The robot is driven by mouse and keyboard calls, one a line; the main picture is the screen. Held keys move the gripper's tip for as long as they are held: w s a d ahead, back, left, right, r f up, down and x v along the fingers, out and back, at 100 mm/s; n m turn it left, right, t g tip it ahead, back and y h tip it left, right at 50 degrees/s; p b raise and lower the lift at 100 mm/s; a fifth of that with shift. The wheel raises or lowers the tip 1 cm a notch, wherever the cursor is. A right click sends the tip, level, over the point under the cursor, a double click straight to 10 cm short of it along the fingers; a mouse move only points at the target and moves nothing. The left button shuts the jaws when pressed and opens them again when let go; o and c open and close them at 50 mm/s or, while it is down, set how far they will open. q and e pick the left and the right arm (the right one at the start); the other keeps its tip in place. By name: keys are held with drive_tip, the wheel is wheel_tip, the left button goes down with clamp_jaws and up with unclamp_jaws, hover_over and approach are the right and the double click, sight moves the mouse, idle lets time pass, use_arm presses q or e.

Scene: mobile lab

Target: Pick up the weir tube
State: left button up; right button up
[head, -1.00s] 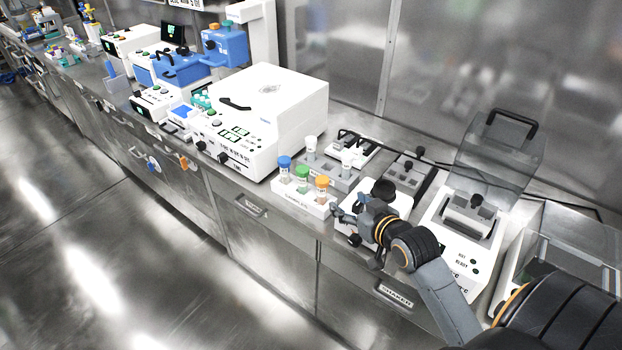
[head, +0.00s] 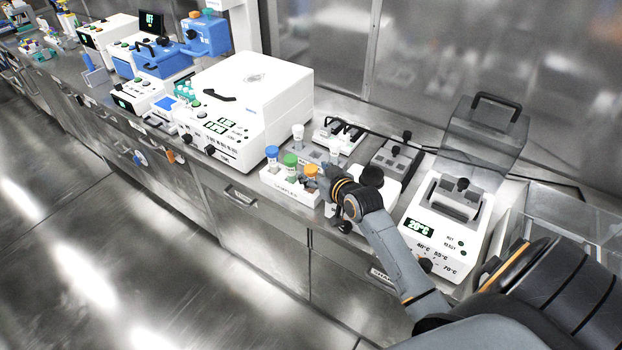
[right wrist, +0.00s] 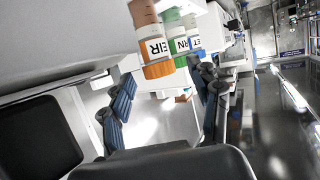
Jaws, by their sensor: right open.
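The weir tube (right wrist: 150,30) has an orange cap and a white label reading "EIR" in the right wrist view. In the head view its orange cap (head: 311,170) is at the right end of a white rack (head: 285,197), beside the green-capped tube (head: 290,162) and blue-capped tube (head: 272,154). My right gripper (head: 327,184) is open, close to the right of the weir tube. In the right wrist view the fingers of my right gripper (right wrist: 168,95) are spread, with the orange cap just beyond and between them; no contact shows. My left gripper is not in view.
A large white instrument (head: 245,110) stands left of the rack. A grey rack with white-capped tubes (head: 300,135) is behind it. A white heater block (head: 450,220) with a raised clear lid stands to the right. The counter's front edge is close below the rack.

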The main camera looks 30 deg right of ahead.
drive_tip(key=shift+x, duration=1.55)
drive_tip(key=shift+s, duration=0.15)
drive_tip(key=shift+c, duration=0.5)
drive_tip(key=c, duration=1.2)
drive_tip(key=shift+r, duration=0.1)
